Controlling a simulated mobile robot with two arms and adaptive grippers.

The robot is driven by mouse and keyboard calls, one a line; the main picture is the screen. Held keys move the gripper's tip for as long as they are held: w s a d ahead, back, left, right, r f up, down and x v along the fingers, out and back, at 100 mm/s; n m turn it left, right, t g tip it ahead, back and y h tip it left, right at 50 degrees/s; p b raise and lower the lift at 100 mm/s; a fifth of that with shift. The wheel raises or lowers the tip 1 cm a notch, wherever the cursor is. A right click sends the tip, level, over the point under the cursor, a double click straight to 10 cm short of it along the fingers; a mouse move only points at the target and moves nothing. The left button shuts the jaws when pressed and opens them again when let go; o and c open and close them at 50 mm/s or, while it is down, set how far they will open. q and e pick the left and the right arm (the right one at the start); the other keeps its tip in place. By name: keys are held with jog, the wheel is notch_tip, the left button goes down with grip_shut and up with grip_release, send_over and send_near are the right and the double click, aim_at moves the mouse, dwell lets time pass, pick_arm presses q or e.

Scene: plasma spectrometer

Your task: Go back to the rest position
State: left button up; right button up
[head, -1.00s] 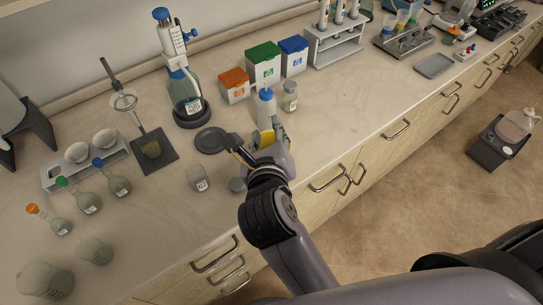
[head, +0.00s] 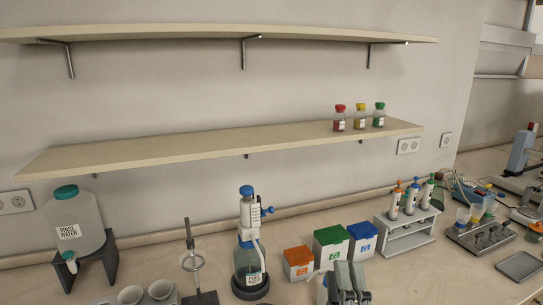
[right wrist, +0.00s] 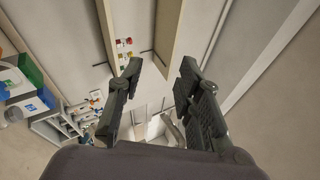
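My right gripper (head: 349,272) stands upright at the bottom edge of the head view, in front of the blue-lidded box. In the right wrist view my right gripper (right wrist: 160,68) has its two dark fingers spread apart with nothing between them. My left gripper is in neither view now.
Orange (head: 298,263), green (head: 331,246) and blue-lidded (head: 362,238) boxes stand behind the gripper. A blue-topped dispenser bottle (head: 249,262) is to their left, a pipette rack (head: 407,236) to their right. Two wall shelves are above; the lower shelf (head: 210,146) carries three small capped bottles (head: 360,117).

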jog(key=s+a+f+n+g+y, duration=0.2)
jog(key=a+f+n+g+y, duration=0.35)
jog(key=n, duration=0.45)
jog(key=s+a+f+n+g+y, duration=0.25)
jog(key=f+n+g+y, duration=0.3)
jog(key=f+n, duration=0.4)
jog(key=s+d+f+n+g+h, duration=0.2)
jog(key=s+d+f+g+h, duration=0.35)
jog(key=d+f, duration=0.45)
jog(key=s+d+f+n+g+h, duration=0.2)
jog(key=s+d+f+g+h, duration=0.25)
jog(key=s+d+f, duration=0.5)
jog(key=s+f+b+x, duration=0.1)
jog(key=s+x, duration=0.2)
jog(key=x, duration=1.1)
jog(key=s+d+f+b+x, duration=0.1)
jog(key=s+x, duration=0.2)
jog(key=x, duration=1.1)
jog(key=s+d+f+g+h, duration=0.1)
jog(key=s+d+f, duration=0.1)
jog(key=s+f, duration=1.4)
jog(key=shift+d+g+b, duration=0.3)
jog(key=shift+b, duration=0.1)
